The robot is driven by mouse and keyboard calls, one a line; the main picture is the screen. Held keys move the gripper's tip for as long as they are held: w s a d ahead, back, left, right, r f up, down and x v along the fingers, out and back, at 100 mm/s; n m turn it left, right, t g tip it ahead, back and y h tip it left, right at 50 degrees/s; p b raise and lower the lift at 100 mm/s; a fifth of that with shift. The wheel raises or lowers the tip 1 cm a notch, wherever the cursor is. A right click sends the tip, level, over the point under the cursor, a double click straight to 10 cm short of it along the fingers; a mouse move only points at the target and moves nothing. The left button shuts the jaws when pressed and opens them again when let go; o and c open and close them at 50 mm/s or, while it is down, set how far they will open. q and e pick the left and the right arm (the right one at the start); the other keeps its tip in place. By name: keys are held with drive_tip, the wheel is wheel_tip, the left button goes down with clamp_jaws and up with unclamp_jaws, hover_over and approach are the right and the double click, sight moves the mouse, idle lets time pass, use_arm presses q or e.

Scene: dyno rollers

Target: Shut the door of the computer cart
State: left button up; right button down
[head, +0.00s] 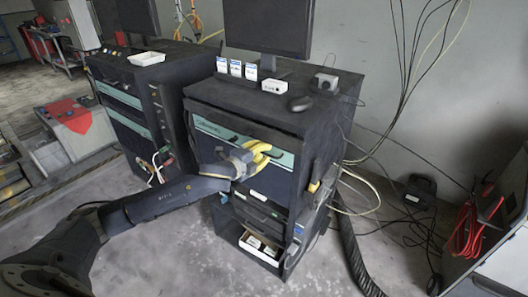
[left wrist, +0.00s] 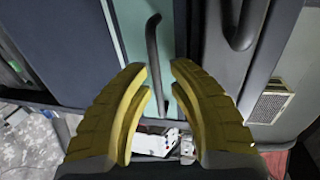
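The computer cart (head: 225,107) is a dark cabinet in the middle of the head view, with a green strip and black handles across its upper front. My left gripper (head: 262,155), with yellow fingers, is at this upper front, by the green strip. In the left wrist view its fingers (left wrist: 160,88) are apart, with a black bar handle (left wrist: 154,50) on the green panel showing between and beyond them. I cannot tell whether they touch it. A dark upright panel (head: 313,225) stands at the cart's right front edge; I cannot tell how far any door is open. My right gripper is not in view.
A monitor (head: 268,25), small boxes and a mouse (head: 300,103) are on the cart top. A second cart (head: 125,100) stands left. Cables and a black hose (head: 352,250) lie right. Floor in front is clear.

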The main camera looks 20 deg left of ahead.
use_arm(q)
drive_tip(key=v, duration=1.1)
drive_tip(key=shift+s+r, duration=0.2)
drive_tip(key=shift+s, duration=0.1)
drive_tip(key=shift+a, duration=0.1)
